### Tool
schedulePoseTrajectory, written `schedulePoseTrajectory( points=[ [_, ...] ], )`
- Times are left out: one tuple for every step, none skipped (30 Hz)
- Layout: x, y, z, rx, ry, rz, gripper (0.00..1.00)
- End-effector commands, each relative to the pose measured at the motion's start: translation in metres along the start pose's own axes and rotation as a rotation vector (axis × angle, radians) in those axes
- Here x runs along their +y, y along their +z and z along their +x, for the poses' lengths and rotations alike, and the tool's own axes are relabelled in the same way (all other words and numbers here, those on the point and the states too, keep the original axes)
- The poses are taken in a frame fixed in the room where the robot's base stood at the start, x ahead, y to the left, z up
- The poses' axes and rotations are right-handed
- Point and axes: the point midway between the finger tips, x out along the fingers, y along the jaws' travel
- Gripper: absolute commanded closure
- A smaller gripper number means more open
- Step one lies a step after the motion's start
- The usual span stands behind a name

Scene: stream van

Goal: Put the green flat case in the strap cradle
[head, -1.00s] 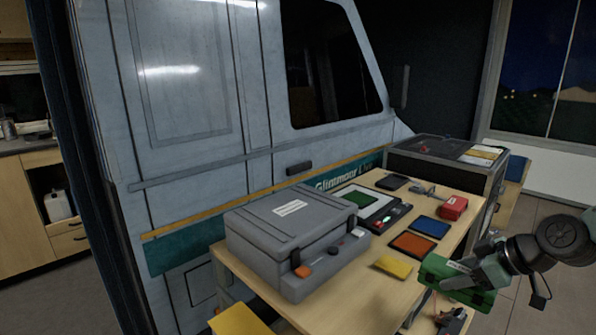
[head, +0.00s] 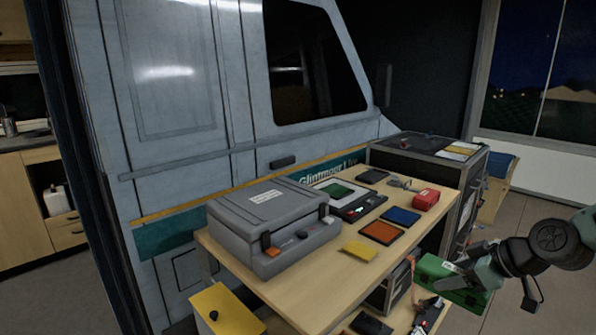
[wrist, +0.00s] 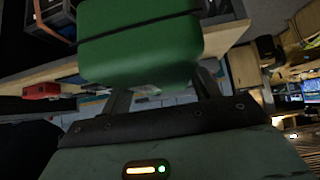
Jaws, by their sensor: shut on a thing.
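The green flat case (head: 452,279) is held by my gripper (head: 462,276) at the right of the head view, beside the table's right side. In the wrist view the green case (wrist: 140,45) fills the top middle, between the two fingers of my gripper (wrist: 160,85), which are shut on it. I cannot make out a strap cradle for certain; an orange strap-like piece (head: 410,262) shows by a dark box under the table's right edge, partly hidden.
A wooden table (head: 330,292) carries a large grey case (head: 268,222), yellow, orange and blue flat pieces, a red box (head: 425,199) and a tablet-like device (head: 340,192). A lower shelf holds small items. Floor at far right is clear.

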Motion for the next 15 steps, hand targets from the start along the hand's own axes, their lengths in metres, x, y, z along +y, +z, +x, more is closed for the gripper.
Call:
schedulePoseTrajectory(
  points=[
    [-0.001, -0.001, 0.002, -0.001, 0.007, 0.005, 0.77],
    [-0.002, -0.002, 0.004, -0.001, 0.011, 0.009, 0.77],
    [-0.002, -0.002, 0.006, -0.001, 0.018, 0.017, 0.77],
    [-0.003, -0.002, 0.008, -0.002, 0.022, 0.022, 0.77],
    [-0.003, -0.002, 0.010, -0.001, 0.029, 0.028, 0.77],
    [-0.004, -0.002, 0.013, -0.002, 0.037, 0.037, 0.77],
    [-0.004, -0.003, 0.015, -0.001, 0.044, 0.043, 0.77],
    [-0.004, -0.003, 0.017, -0.002, 0.052, 0.051, 0.77],
    [-0.005, -0.003, 0.020, -0.001, 0.062, 0.060, 0.77],
    [-0.005, -0.003, 0.023, -0.001, 0.070, 0.069, 0.77],
    [-0.006, -0.003, 0.025, -0.002, 0.079, 0.077, 0.77],
    [-0.006, -0.003, 0.029, -0.002, 0.092, 0.091, 0.77],
    [-0.007, -0.003, 0.033, -0.001, 0.103, 0.101, 0.77],
    [-0.008, -0.002, 0.036, -0.002, 0.116, 0.116, 0.77],
    [-0.009, -0.001, 0.042, -0.003, 0.136, 0.135, 0.77]
  ],
)
